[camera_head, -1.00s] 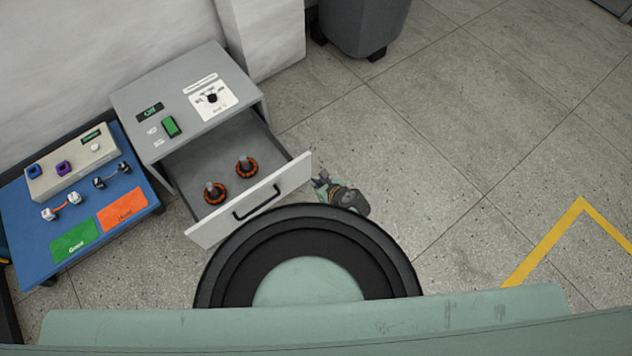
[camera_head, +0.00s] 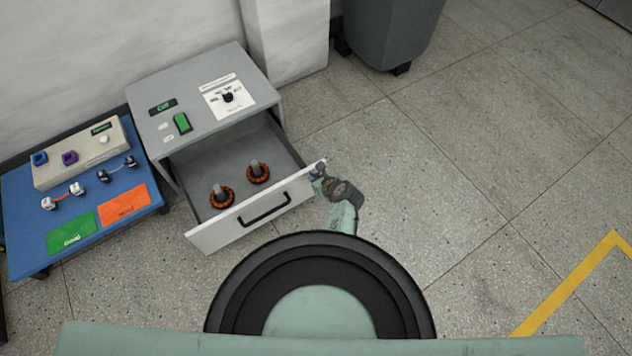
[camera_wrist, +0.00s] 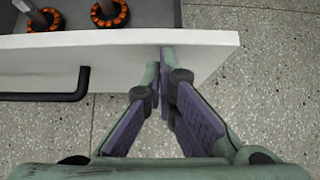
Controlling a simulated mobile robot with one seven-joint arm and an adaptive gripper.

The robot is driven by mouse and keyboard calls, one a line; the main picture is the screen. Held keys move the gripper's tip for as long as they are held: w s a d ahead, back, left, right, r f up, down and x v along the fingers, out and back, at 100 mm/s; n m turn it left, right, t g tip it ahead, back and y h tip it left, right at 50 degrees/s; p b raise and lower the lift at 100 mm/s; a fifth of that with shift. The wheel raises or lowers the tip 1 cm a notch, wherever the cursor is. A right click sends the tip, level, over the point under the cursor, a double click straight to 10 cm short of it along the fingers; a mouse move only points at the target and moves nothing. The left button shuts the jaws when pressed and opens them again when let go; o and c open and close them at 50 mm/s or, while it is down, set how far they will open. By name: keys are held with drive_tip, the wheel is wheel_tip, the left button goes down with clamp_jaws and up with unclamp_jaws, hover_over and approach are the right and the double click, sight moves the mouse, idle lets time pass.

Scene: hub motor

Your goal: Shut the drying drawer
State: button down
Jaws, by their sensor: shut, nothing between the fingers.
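The drying drawer (camera_head: 240,226) is pulled out of the grey cabinet (camera_head: 188,88), and its white front has a black handle. Two orange-and-black ringed parts (camera_head: 221,196) stand upright inside it. My gripper (camera_head: 318,171) is at the right end of the drawer front, well to the right of the handle. In the wrist view the shut fingertips (camera_wrist: 160,72) overlap the drawer front (camera_wrist: 212,50) near its right end, with nothing between them. I cannot tell for sure whether they touch it. The handle also shows in the wrist view (camera_wrist: 62,96), to the left of the fingers.
A blue table (camera_head: 30,238) with a beige device (camera_head: 80,150), cables and green and orange labels stands left of the cabinet. A grey bin (camera_head: 390,30) stands at the back, beside a white pillar. The floor on the right is clear, with a yellow line.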

drive_tip(key=shift+w+a, duration=0.1)
drive_tip(key=w+a+b, duration=0.6)
drive_tip(key=w+a, duration=0.2)
drive_tip(key=w, duration=0.5)
drive_tip(key=w+a+b, duration=0.6)
drive_tip(key=w+a, duration=0.3)
drive_tip(key=w, duration=0.4)
drive_tip(key=shift+a+r, duration=0.15)
drive_tip(key=shift+a, duration=0.15)
drive_tip(key=shift+w+r, duration=0.1)
drive_tip(key=shift+w, duration=0.05)
